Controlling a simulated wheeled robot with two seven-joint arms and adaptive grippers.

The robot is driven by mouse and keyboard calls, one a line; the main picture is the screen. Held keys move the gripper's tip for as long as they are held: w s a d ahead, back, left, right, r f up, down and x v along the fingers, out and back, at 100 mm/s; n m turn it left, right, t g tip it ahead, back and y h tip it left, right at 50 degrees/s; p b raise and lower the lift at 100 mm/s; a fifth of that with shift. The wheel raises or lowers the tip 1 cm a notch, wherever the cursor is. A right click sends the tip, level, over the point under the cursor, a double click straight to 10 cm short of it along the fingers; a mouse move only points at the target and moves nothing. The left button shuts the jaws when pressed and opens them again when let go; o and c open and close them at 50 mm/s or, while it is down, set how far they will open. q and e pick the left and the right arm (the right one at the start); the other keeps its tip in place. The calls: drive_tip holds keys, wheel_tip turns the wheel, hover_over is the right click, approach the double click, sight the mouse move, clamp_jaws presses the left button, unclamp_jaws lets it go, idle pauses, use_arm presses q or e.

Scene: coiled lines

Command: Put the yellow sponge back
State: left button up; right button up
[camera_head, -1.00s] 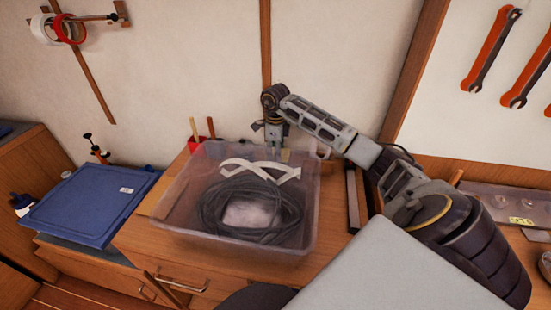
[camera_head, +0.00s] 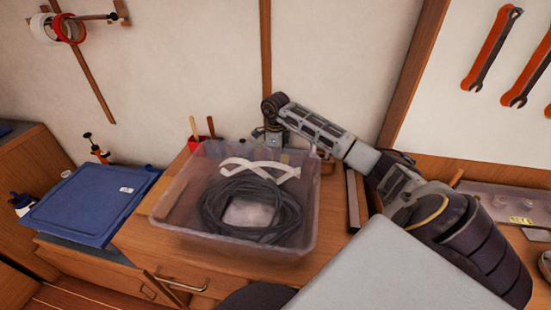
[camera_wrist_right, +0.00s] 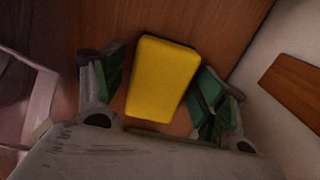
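The yellow sponge (camera_wrist_right: 163,80) shows in the right wrist view on a brown wooden surface. It lies between the two green-padded fingers of my right gripper (camera_wrist_right: 158,95). The fingers are apart; a gap shows on the left side, and the right finger is close to the sponge, contact unclear. In the head view my right gripper (camera_head: 273,141) points down behind the clear bin's far edge, partly hidden by it. The sponge is not clearly visible there. My left gripper is not in view.
A translucent bin (camera_head: 190,225) with coiled dark cable (camera_head: 222,212) and a white strap (camera_head: 262,167) stands on the wooden cabinet. A red holder (camera_head: 194,144) is behind it. A blue lid (camera_head: 88,205) lies left. The wall is close behind my right gripper.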

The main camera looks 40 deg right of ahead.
drive_tip(key=shift+r, duration=0.25)
wheel_tip(320, 180, up, 9)
drive_tip(key=shift+r, duration=0.15)
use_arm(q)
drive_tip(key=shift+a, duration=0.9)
use_arm(e)
wheel_tip(320, 180, up, 2)
drive_tip(key=shift+r, duration=0.25)
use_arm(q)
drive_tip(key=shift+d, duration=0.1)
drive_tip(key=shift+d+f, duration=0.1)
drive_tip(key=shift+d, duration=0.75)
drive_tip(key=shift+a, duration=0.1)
